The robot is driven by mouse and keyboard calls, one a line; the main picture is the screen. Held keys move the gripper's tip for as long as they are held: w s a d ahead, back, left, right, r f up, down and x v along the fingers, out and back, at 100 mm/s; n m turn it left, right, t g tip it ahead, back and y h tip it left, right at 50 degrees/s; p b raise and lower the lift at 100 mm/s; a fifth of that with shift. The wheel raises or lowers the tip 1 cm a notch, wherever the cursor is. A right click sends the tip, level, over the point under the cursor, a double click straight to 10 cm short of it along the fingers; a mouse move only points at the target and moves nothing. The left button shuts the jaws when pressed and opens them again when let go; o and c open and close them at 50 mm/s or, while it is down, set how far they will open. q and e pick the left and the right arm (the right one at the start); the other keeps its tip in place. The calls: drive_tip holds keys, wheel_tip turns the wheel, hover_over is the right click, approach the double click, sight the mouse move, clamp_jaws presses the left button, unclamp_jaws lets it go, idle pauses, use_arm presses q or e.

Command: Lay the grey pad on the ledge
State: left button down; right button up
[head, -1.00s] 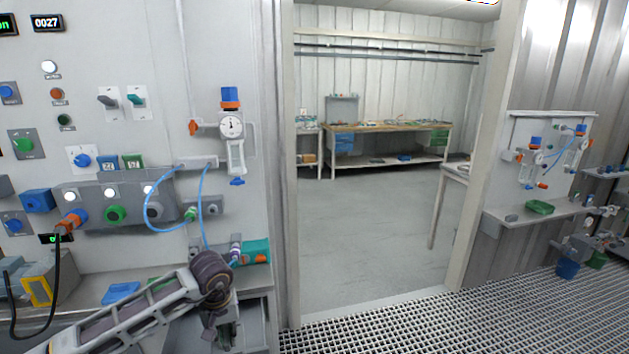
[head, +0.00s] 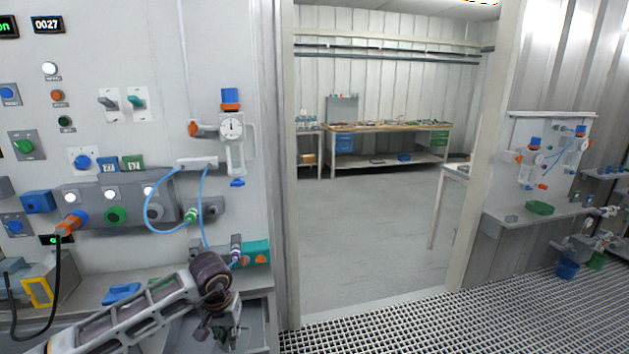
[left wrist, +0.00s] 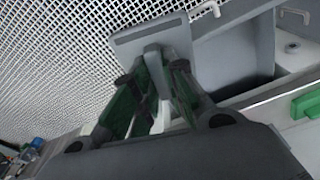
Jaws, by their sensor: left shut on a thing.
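The grey pad (left wrist: 153,40) is a flat plate with a raised grip on one face. My left gripper (left wrist: 158,85) is shut on that grip, with a green finger on each side. In the head view the left gripper (head: 222,328) hangs low in front of the panel, below the ledge's surface level in the picture. The pad cannot be clearly made out there. The grey ledge (head: 88,290) runs along the foot of the panel, partly hidden by my left arm. My right gripper is not in view.
A blue tray (head: 121,293) and a teal block (head: 256,252) sit on the ledge. A grey open bin (left wrist: 235,62) lies beside the pad in the left wrist view. A blue hose (head: 205,210) loops above the ledge.

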use_arm(q)
drive_tip(key=shift+w, duration=0.1)
idle(0.4)
drive_tip(key=shift+w+r, duration=0.1)
drive_tip(key=shift+w+d+r, duration=0.4)
drive_tip(key=shift+d+r, duration=0.05)
drive_tip(key=shift+s+f, duration=0.4)
drive_tip(key=shift+s+a+f, duration=0.25)
drive_tip(key=shift+s+f, duration=1.05)
drive_tip(key=shift+f, duration=0.25)
drive_tip(key=shift+s+a+f, duration=0.2)
drive_tip(key=shift+s+f, duration=1.05)
drive_tip(key=shift+f, duration=0.25)
